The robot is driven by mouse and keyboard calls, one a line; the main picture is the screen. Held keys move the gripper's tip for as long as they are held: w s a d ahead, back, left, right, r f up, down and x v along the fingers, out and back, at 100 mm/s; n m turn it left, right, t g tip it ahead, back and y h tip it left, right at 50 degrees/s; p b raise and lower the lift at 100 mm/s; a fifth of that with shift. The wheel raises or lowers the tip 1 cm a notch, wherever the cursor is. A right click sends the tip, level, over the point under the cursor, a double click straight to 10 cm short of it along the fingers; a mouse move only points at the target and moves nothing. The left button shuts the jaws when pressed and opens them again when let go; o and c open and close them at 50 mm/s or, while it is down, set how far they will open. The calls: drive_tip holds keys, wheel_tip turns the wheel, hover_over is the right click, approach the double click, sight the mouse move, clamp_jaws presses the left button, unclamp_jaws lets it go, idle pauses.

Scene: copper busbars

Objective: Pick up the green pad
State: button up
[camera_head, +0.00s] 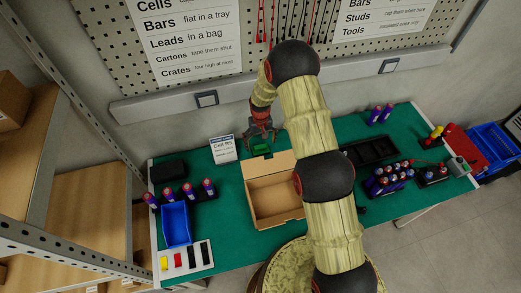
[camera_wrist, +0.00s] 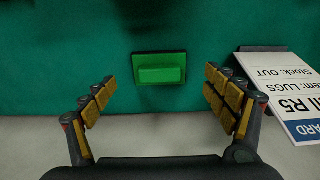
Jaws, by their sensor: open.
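The green pad (camera_wrist: 161,75) is a bright green block on a darker green base, lying on the green bench top. In the wrist view it sits centred between my fingertips, a little beyond them. My gripper (camera_wrist: 160,88) is open, with yellow-padded fingers spread to either side of the pad, not touching it. In the head view my gripper (camera_head: 262,135) hangs just above the pad (camera_head: 261,149), behind the open cardboard box. The gap in height is hard to tell.
The cardboard box (camera_head: 250,205) stands close in front of the pad, its back flap near it. A white sign (camera_head: 223,149) stands just left; its edge also shows in the wrist view (camera_wrist: 285,85). A black tray (camera_head: 368,152) lies to the right. The wall is behind.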

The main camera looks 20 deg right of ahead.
sight(261, 146)
wheel_tip(261, 146, down, 3)
drive_tip(key=shift+w+f, duration=0.1)
drive_tip(key=shift+f, duration=0.05)
drive_tip(key=shift+c, duration=1.1)
drive_tip(key=c, duration=1.1)
drive_tip(key=shift+c, duration=0.3)
wheel_tip(261, 146, up, 10)
drive_tip(key=shift+r, duration=0.1)
